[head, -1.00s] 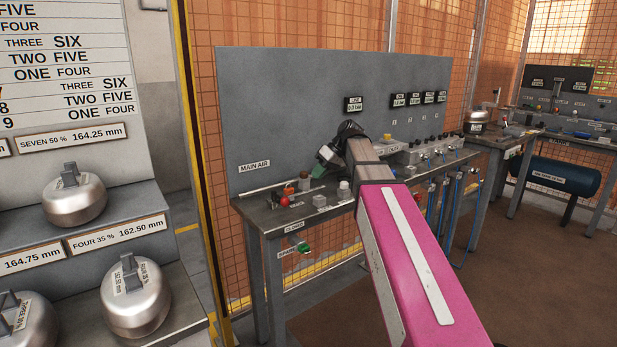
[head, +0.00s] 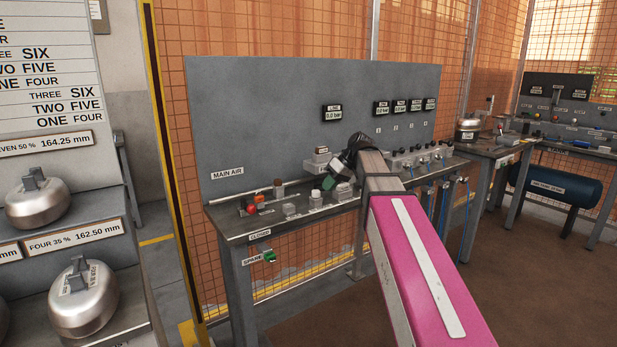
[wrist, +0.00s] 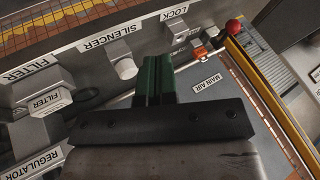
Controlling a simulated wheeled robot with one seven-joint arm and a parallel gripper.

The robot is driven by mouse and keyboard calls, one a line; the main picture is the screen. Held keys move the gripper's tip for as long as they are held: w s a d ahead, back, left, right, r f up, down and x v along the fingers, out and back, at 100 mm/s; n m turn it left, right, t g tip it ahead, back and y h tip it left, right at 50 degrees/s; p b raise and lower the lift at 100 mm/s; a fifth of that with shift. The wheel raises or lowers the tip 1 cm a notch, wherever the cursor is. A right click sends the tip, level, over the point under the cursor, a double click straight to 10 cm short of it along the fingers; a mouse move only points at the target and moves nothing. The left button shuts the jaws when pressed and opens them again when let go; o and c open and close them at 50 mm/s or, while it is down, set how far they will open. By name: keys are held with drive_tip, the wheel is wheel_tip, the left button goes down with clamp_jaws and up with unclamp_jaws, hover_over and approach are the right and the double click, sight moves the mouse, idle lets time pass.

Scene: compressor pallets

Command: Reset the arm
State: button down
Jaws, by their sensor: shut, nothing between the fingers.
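My arm reaches from the lower right over the grey bench in the head view. My gripper (head: 329,183) is at its end, above the bench top near its middle, and its green fingertips are closed and empty. In the wrist view the green fingers (wrist: 155,78) are together, pointing toward the silencer (wrist: 124,68); no contact is clear. The filter block (wrist: 44,103) is to the left, and a lock tab with an orange part (wrist: 199,50) is to the right.
The bench top (head: 225,224) carries small fittings, and a grey back panel (head: 250,115) rises behind it. A shelf with silver weights (head: 84,300) stands at left. Brown floor at lower right is open.

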drive_tip(key=s+d+f+m+h, duration=0.2)
drive_tip(key=s+f, duration=0.4)
drive_tip(key=f, duration=0.5)
drive_tip(key=s+d+f+m+h, duration=0.2)
drive_tip(key=s+d+f+m, duration=0.2)
drive_tip(key=f, duration=0.8)
drive_tip(key=s+d+f+m+h, duration=0.2)
drive_tip(key=s+d+f, duration=0.4)
drive_tip(key=f, duration=0.6)
drive_tip(key=s+h, duration=0.1)
drive_tip(key=s, duration=0.1)
drive_tip(key=shift+s+m, duration=0.3)
drive_tip(key=shift+m, duration=0.1)
